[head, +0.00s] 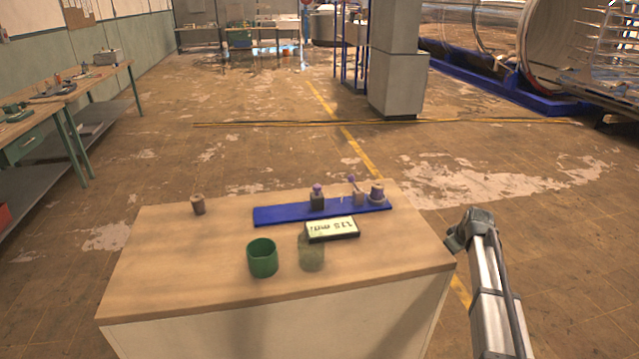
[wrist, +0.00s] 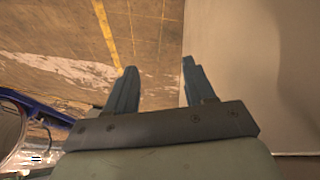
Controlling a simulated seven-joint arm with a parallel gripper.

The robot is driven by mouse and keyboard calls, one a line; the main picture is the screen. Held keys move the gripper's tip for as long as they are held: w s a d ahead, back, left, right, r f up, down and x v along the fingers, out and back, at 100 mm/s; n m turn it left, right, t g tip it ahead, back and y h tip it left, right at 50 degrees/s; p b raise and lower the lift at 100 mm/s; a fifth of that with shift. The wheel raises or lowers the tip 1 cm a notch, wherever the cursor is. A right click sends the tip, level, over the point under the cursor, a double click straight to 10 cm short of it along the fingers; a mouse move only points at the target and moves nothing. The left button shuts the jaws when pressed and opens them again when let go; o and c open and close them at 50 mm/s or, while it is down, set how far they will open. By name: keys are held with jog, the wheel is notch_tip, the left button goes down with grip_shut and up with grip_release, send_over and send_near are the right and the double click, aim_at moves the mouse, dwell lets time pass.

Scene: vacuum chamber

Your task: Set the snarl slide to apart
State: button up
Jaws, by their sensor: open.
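A blue panel (head: 282,214) lies on the wooden table top and carries several small controls. One is a dark block with a purple knob (head: 317,197). To its right are a small lever with a purple ball (head: 352,180) and a grey-purple round knob (head: 377,193). I cannot read any label, so I cannot tell for sure which control is the snarl slide or where it is set. My gripper (wrist: 160,82) is open and empty in the wrist view, with floor and a plain pale surface beyond its fingers. It is away from the panel.
A small display (head: 332,229) with upside-down text lies before the panel. A green cup (head: 262,258) and a dull olive cylinder (head: 311,252) stand in front. A small brown cylinder (head: 198,204) stands at the back left. The table's left front is clear.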

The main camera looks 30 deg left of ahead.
jog(key=w+a+r+n, duration=0.1)
jog(key=w+a+r, duration=0.25)
jog(key=r, duration=0.45)
notch_tip(320, 180, up, 24)
jog(key=n+g+y, duration=0.2)
jog(key=n+g, duration=0.2)
jog(key=n, duration=0.1)
send_over(318, 186)
jog(key=d, duration=0.6)
jog(key=x, duration=1.3)
jog(key=shift+s+a+f, duration=0.1)
jog(key=shift+f, duration=0.05)
jog(key=shift+c, duration=0.3)
grip_shut()
